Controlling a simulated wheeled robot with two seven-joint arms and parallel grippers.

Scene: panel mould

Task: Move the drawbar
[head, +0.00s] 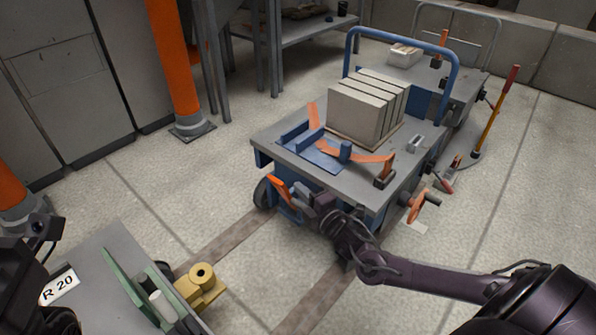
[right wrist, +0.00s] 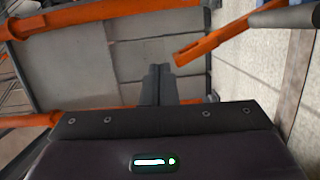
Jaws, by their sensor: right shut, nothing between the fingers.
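In the head view an orange bar (head: 281,192), which looks like the drawbar, stands at the near end of a grey-topped cart (head: 290,160). My right gripper (head: 310,200) is just right of it, low at the cart's end. In the right wrist view its two dark fingers (right wrist: 158,82) are together with nothing between them. An orange bar (right wrist: 215,42) slants up to the right of the fingertips there, apart from them in the picture. I cannot tell whether it is the same bar. Dark links of my left arm show at the left edge; its fingers do not show.
The cart carries grey slabs (head: 358,112) and a blue bracket (head: 318,153), with a blue hoop rail behind. A second cart (head: 462,90) stands behind it. A grey unit with a yellow coupling (head: 202,285) is at lower left. Open floor lies between.

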